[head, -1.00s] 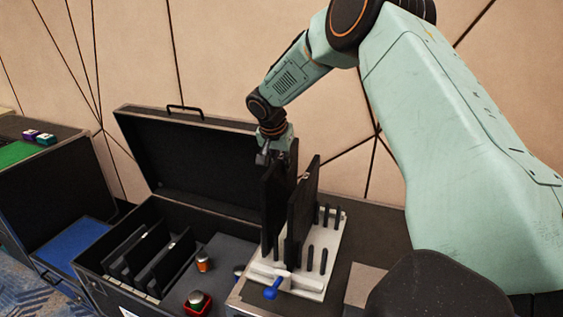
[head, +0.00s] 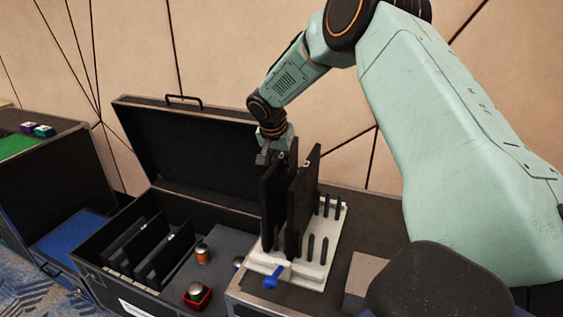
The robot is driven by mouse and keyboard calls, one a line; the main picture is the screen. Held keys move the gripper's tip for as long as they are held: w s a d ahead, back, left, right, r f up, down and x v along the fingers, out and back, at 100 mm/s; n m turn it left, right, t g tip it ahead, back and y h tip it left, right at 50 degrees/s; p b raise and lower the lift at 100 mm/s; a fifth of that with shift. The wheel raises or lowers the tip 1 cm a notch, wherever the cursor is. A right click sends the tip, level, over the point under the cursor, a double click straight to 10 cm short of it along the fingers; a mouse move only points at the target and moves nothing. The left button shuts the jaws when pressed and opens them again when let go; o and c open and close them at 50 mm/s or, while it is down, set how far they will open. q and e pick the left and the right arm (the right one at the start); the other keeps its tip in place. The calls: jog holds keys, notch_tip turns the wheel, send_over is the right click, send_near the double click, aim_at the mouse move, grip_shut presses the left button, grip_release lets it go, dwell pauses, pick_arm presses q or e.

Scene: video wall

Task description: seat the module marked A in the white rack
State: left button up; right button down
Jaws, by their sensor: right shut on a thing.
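My right gripper (head: 275,155) is shut on the top of an upright black panel module (head: 273,208). The module stands over the left part of the white rack (head: 318,268), its lower edge close to the rack's base. Whether it is fully down in a slot cannot be told. No letter A is readable on it from here. A second black panel module (head: 303,205) stands upright in the rack just to its right, a narrow gap apart. The rack has a blue lever (head: 275,277) at its front. My left gripper is out of view.
The open black case (head: 190,150) at left holds several black panels (head: 165,258). An orange-banded cylinder (head: 203,254) and a red-based item (head: 197,295) sit by them. Short black posts (head: 318,247) line the rack's right side. A blue surface (head: 73,240) lies far left.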

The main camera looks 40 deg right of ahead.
jog(key=shift+f, duration=0.35)
dwell(1.1)
jog(key=c, duration=1.3)
grip_release()
jog(key=shift+o, duration=0.5)
jog(key=shift+f, duration=0.1)
jog(key=o, duration=0.4)
jog(key=shift+o, duration=0.2)
jog(key=shift+r+p, duration=2.95)
jog(key=shift+r, duration=1.2)
